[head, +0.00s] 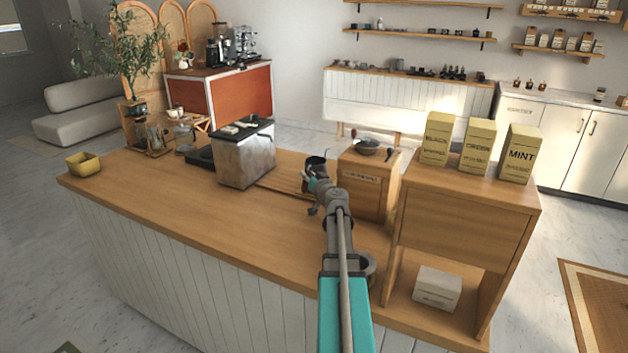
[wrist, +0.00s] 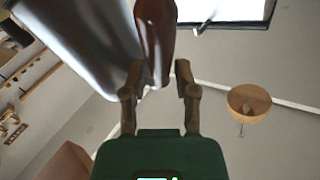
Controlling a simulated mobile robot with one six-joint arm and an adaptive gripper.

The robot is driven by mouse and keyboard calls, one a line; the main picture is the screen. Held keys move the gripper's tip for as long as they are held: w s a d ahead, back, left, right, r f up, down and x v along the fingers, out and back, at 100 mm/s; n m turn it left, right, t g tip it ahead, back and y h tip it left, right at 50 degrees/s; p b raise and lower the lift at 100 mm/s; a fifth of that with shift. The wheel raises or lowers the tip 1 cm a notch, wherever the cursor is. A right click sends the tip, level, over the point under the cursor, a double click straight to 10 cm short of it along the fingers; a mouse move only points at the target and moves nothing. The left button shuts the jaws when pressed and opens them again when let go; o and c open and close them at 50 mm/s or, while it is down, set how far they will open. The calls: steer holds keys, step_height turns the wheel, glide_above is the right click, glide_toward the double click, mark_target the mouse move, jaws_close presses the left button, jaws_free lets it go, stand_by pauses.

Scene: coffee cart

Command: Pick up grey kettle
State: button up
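The grey kettle fills the upper left of the wrist view, with a shiny metal body (wrist: 85,35) and a brown handle (wrist: 155,35). In the head view, a small dark part of it (head: 316,161) shows behind the end of my arm, and the rest is hidden. My gripper (wrist: 158,80) has its fingers spread on either side of the handle's near end. A gap shows at the right finger; contact at the left finger is unclear. In the head view my gripper (head: 312,184) is over the counter, left of a wooden box.
The wooden counter (head: 150,185) is clear at front left. A metal-sided box (head: 246,160) stands left of my gripper, and a wooden box (head: 366,192) right of it. A raised shelf (head: 462,218) bears several yellow boxes. A round grey vessel (head: 368,266) sits beside my arm.

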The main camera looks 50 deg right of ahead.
stand_by(0.3)
jaws_close()
steer(key=shift+r, duration=0.15)
stand_by(0.3)
step_height(320, 180, up, 10)
steer(key=p, duration=1)
stand_by(0.6)
